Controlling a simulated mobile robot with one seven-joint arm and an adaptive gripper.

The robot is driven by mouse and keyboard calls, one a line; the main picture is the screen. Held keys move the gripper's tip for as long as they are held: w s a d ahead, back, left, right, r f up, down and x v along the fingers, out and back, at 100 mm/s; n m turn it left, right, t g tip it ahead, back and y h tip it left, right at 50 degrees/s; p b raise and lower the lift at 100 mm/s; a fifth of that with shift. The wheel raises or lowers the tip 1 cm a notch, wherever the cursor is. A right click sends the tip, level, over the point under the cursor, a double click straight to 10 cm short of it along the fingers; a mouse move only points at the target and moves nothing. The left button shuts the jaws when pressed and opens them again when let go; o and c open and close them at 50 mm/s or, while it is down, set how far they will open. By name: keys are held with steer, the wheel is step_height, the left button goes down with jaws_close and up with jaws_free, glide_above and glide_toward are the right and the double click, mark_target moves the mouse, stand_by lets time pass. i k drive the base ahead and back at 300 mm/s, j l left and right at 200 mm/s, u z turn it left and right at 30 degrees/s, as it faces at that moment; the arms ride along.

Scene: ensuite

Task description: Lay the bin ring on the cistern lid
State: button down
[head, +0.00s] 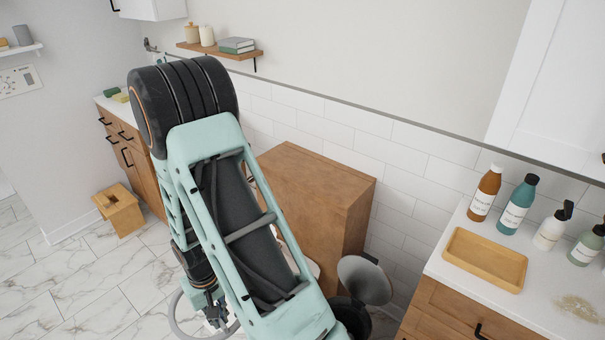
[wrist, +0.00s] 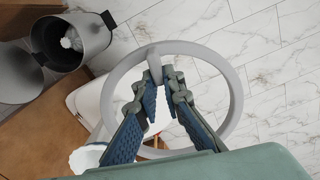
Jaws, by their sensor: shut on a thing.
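The bin ring is a grey hoop (wrist: 237,95). In the head view the ring (head: 173,318) shows low down, below my arm, partly hidden, held above the marble floor. A brown wooden box-like unit (head: 318,178) stands against the tiled wall, with a bare flat top; it appears to be the cistern housing. In the wrist view a brown surface (wrist: 35,135) lies at the lower left, apart from the ring. A white toilet part (wrist: 90,98) is partly hidden behind the ring.
An open bin (wrist: 98,38) with its lid (head: 364,279) raised stands beside the wooden unit. A counter at right holds several bottles and a tan tray (head: 485,259). A wooden stool (head: 120,210) stands at left. A wall shelf (head: 222,50) hangs above.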

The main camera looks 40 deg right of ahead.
mark_target(290, 168)
steer(key=i+j+u, duration=0.15)
steer(key=j, duration=0.3)
steer(key=i+j+u, duration=0.15)
steer(key=j, duration=0.25)
steer(key=i+j+u, duration=0.15)
steer(key=j, duration=0.25)
steer(key=i+j+u, duration=0.25)
steer(key=i+j, duration=0.15)
steer(key=i, duration=0.35)
steer(key=i+z, duration=0.25)
steer(key=i, duration=0.15)
steer(key=i+j+z, duration=0.3)
steer(key=i+z, duration=1)
steer(key=z, duration=0.35)
steer(key=i+j+z, duration=0.1)
steer(key=z, duration=0.35)
steer(key=i+z, duration=0.2)
steer(key=z, duration=0.25)
steer(key=i+j+z, duration=0.15)
steer(key=z, duration=0.3)
steer(key=i+j+z, duration=0.1)
steer(key=z, duration=0.4)
steer(key=i+j+z, duration=0.1)
steer(key=j+z, duration=0.35)
steer(key=l, duration=0.1)
